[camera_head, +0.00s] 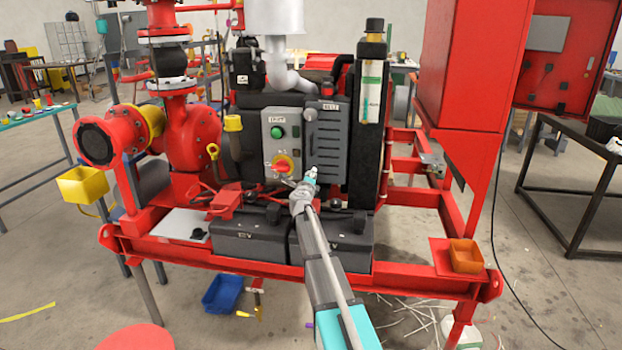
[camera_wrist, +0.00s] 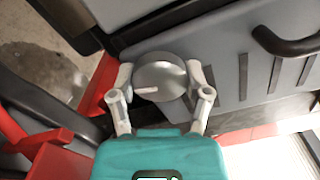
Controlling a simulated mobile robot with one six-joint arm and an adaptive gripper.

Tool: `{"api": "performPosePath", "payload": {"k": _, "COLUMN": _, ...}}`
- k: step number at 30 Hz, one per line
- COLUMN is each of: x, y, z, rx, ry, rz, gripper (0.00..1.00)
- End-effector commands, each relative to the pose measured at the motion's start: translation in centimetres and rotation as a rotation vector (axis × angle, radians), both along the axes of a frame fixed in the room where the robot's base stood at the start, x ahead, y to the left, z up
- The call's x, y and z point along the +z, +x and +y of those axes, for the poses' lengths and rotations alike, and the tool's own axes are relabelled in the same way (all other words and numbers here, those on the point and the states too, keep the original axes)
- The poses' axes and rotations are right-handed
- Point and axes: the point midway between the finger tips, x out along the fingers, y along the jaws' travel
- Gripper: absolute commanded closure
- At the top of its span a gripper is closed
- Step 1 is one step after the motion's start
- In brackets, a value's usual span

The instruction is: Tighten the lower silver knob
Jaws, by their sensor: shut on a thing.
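The lower silver knob (camera_wrist: 163,72) is a round metal disc with a pale raised bar on its face. It sits on the grey slatted cover (camera_head: 331,145). In the wrist view my gripper (camera_wrist: 160,78) has one finger on each side of the knob and is shut on it. In the head view my gripper (camera_head: 311,175) is at the lower left corner of the cover and hides the lower knob. The upper silver knob (camera_head: 310,114) shows at the cover's upper left, clear of my gripper.
A grey control box (camera_head: 280,140) with a green button and a red-and-yellow switch stands just left of the cover. Two black battery boxes (camera_head: 250,238) sit below. A black handle (camera_wrist: 288,43) sticks out from the cover. Red frame rails (camera_head: 400,280) run along the front.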

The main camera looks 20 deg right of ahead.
Motion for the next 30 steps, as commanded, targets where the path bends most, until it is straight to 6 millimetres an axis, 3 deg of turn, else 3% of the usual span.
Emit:
{"api": "performPosePath", "payload": {"k": 22, "x": 0.03, "y": 0.13, "z": -0.01, "rx": 0.001, "ry": -0.114, "rz": 0.076, "gripper": 0.85}}
{"api": "performPosePath", "payload": {"k": 23, "x": 0.03, "y": 0.13, "z": -0.01, "rx": 0.001, "ry": -0.114, "rz": 0.076, "gripper": 0.32}}
{"api": "performPosePath", "payload": {"k": 27, "x": 0.03, "y": 0.11, "z": 0.00, "rx": 0.001, "ry": -0.113, "rz": 0.076, "gripper": 0.06}}
{"api": "performPosePath", "payload": {"k": 30, "x": 0.02, "y": 0.10, "z": 0.02, "rx": 0.001, "ry": -0.113, "rz": 0.076, "gripper": 0.02}}
